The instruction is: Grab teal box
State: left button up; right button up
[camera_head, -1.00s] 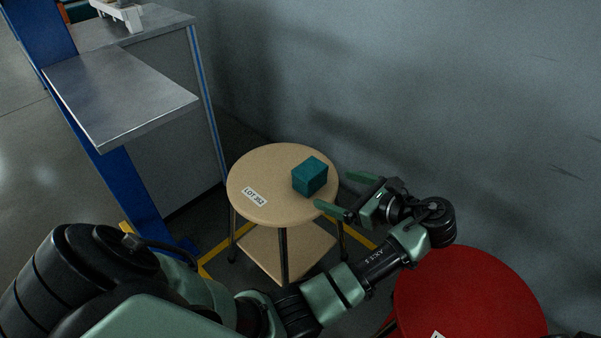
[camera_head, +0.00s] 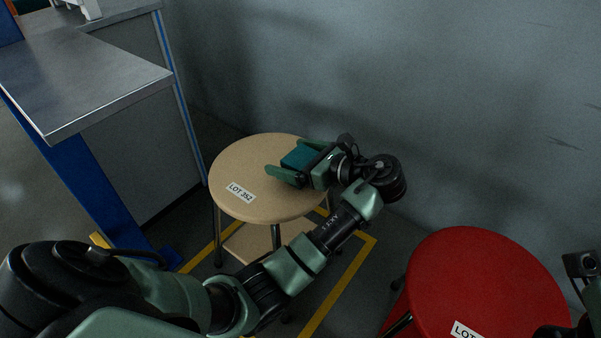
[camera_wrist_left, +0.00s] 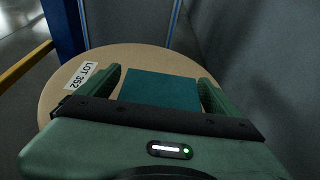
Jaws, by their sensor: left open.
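The teal box (camera_head: 299,158) sits on the round tan stool top (camera_head: 240,165), toward its right side. My left gripper (camera_head: 288,158) is open over the stool, with one finger on each side of the box. In the left wrist view the teal box (camera_wrist_left: 160,90) lies between the two green fingers (camera_wrist_left: 160,88), with a narrow gap at each side. The near part of the box is hidden by the gripper body in that view. A part of my right arm (camera_head: 580,268) shows at the right edge, but its fingers are not clear.
A red round stool (camera_head: 490,275) stands at the lower right. A metal shelf (camera_head: 85,75) on a blue post stands at the left. A grey wall (camera_head: 400,70) is close behind the tan stool. Yellow floor tape (camera_head: 340,285) surrounds the tan stool.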

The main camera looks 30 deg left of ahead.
pick_arm(q)
jog(key=shift+a, duration=0.2)
jog(key=c, duration=1.6)
